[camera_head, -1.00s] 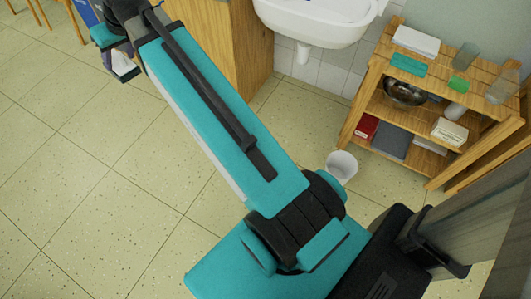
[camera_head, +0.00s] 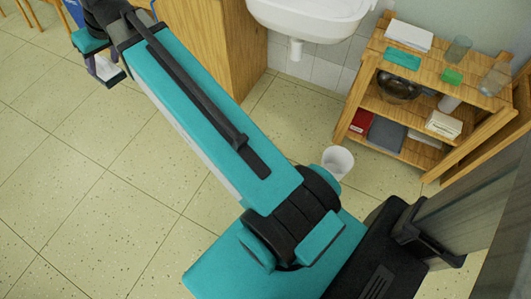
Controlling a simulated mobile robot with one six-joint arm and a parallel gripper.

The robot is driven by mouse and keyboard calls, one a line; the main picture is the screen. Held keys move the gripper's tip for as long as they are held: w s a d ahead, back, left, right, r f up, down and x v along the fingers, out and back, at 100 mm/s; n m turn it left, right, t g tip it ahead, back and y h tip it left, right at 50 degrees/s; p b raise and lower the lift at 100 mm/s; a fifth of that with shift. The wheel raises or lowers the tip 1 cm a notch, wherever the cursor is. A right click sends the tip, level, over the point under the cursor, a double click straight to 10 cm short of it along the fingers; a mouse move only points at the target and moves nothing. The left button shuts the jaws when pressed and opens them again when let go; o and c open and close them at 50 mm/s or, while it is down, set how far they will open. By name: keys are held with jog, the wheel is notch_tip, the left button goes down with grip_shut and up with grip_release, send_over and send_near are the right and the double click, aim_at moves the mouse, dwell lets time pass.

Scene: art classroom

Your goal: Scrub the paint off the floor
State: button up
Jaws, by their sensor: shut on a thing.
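My arm crosses the view from the lower right to the upper left. My gripper (camera_head: 105,70) is at the upper left, small and partly hidden behind my wrist. It is shut on a small white thing with a dark edge (camera_head: 106,68), held over the tiled floor; what it is I cannot tell. The floor (camera_head: 80,200) is pale yellow-green tile with dark specks. I see no clear paint patch on it; my arm hides part of it.
A wooden shelf unit (camera_head: 405,112) with boxes, a metal bowl and glasses stands at the right. A white bin (camera_head: 338,162) stands in front of it. A white sink (camera_head: 312,18) hangs beside a wooden cabinet (camera_head: 222,45). The floor at left is open.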

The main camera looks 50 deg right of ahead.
jog(key=s+d+f+n+y+b, duration=0.1)
jog(key=d+f+b, duration=0.65)
jog(key=f, duration=0.65)
jog(key=s+d+f+n+g+b, duration=0.15)
jog(key=d+f+b, duration=0.25)
jog(key=d+f, duration=0.8)
jog(key=s+d+f+n+t+y+b, duration=0.15)
jog(key=d+f+b, duration=0.5)
jog(key=f, duration=0.95)
jog(key=s+d+f+n+b, duration=0.1)
jog(key=s+d+f+b, duration=0.4)
jog(key=f, duration=0.8)
jog(key=s+d+f+n+g+b, duration=0.1)
jog(key=s+d+f+b, duration=0.4)
jog(key=f, duration=0.8)
jog(key=s+d+f+n+g+b, duration=0.1)
jog(key=s+d+f+n+b, duration=0.1)
jog(key=s+d+f+b, duration=0.3)
jog(key=s+f+y, duration=0.1)
jog(key=s+f, duration=0.3)
jog(key=f, duration=0.4)
jog(key=shift+s+b, duration=0.2)
jog(key=shift+b, duration=0.2)
jog(key=shift+f, duration=0.15)
jog(key=shift+f+b, duration=1.4)
jog(key=shift+f, duration=1.45)
jog(key=shift+f+b, duration=0.45)
jog(key=shift+f, duration=0.45)
